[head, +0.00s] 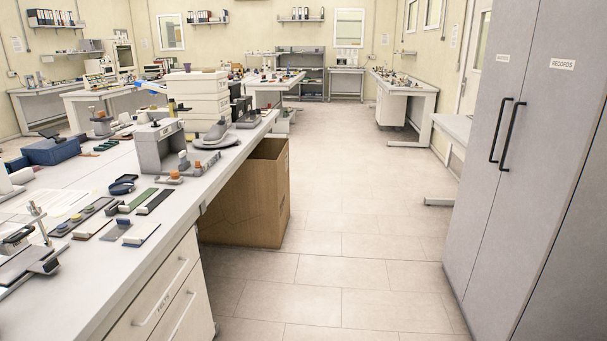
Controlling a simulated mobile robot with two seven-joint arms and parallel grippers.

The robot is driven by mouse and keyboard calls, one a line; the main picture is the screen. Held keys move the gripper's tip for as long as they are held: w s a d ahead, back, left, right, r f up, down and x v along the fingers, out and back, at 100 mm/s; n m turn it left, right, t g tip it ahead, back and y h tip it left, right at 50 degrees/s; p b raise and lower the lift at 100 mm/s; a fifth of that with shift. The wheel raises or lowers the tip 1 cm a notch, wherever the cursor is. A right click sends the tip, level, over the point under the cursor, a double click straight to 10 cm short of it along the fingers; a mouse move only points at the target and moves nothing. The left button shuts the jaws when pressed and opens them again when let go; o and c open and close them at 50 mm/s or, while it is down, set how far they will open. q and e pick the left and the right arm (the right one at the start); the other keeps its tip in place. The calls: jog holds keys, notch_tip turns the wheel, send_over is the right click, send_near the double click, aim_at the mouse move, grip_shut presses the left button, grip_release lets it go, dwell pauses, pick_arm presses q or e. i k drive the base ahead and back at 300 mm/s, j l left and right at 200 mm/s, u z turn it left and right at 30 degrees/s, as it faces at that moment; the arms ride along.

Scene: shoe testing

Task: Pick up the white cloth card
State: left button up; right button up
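Several small flat cards and strips lie on the near part of the left workbench (75,290). A pale, whitish card (142,232) lies flat near the bench's front edge, above the drawers; it looks like the white cloth card, but I cannot make out its material. A grey-blue card (115,230) lies just left of it, and a dark strip (154,201) and a green strip (137,200) lie behind it. Neither of my grippers is in view.
A grey test device (160,147) and a grey round plate (217,141) stand farther along the bench. A cardboard box (263,195) sits on the floor under it. Grey cabinets (510,150) stand at right. The tiled floor (345,250) between is clear.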

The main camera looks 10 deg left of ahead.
aim_at(182, 154)
jog(key=i, duration=1.7)
jog(key=i+l+u, duration=0.1)
jog(key=i, duration=1.6)
jog(key=i+u, duration=0.3)
jog(key=i, duration=0.5)
jog(key=i+l+u, duration=0.3)
jog(key=i, duration=0.45)
jog(key=i+u, duration=0.1)
jog(key=u, duration=0.3)
jog(key=i+u, duration=0.1)
jog(key=u, duration=0.3)
jog(key=i+u, duration=0.1)
jog(key=u, duration=0.3)
jog(key=i+l+u, duration=0.1)
jog(key=u, duration=2.1)
